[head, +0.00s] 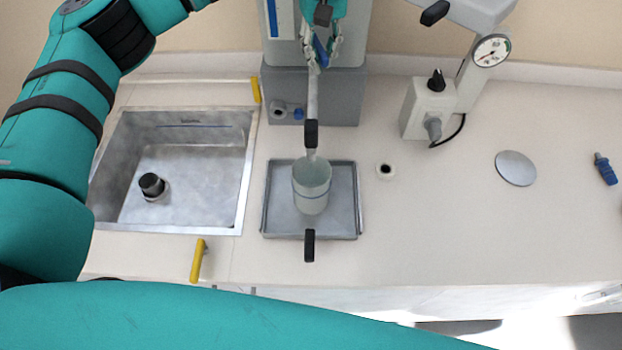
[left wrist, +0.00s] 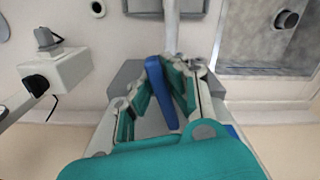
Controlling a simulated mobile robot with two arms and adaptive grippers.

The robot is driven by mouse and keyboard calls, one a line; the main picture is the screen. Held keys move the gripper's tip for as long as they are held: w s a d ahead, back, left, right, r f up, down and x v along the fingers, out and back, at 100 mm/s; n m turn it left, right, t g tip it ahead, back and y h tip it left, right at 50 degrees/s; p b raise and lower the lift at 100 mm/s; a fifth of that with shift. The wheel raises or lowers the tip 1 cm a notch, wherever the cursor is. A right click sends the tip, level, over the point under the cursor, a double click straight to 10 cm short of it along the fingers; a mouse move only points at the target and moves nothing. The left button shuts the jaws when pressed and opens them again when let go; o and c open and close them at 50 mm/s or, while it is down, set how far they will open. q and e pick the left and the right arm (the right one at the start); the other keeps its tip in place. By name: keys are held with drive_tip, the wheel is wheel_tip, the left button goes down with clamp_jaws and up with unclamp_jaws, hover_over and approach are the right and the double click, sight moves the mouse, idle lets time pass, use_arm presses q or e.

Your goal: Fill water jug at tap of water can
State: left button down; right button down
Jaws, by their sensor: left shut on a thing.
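The translucent water jug (head: 312,192), with a blue line around it, stands upright in the middle of a shallow metal tray (head: 344,232). A pale tap spout (head: 312,98) runs down from the water can (head: 358,40) towards the jug. A pale strip shows just above the jug; I cannot tell whether it is water. The jug's fill level is unclear. My left gripper (head: 321,50) is at the can's front, shut on the blue tap lever (left wrist: 161,92), which lies between its fingers in the left wrist view (left wrist: 155,95). My right gripper is in neither view.
A metal sink (head: 205,200) with a dark drain plug (head: 152,185) lies left of the tray. A device with a gauge (head: 491,50) stands to the right. A round metal disc (head: 516,168) and a blue fitting (head: 605,168) lie farther right. The right counter is mostly clear.

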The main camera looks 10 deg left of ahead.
use_arm(q)
drive_tip(key=shift+r, duration=0.1)
idle(0.3)
drive_tip(key=shift+s+a+m, duration=0.1)
drive_tip(key=shift+a+m, duration=0.15)
drive_tip(key=shift+m, duration=0.5)
drive_tip(key=shift+s+a+m, duration=0.1)
drive_tip(key=shift+a+m, duration=0.15)
drive_tip(key=shift+m, duration=0.5)
drive_tip(key=shift+a+m, duration=0.15)
drive_tip(key=shift+m, duration=0.15)
drive_tip(key=c, duration=1.2)
unclamp_jaws()
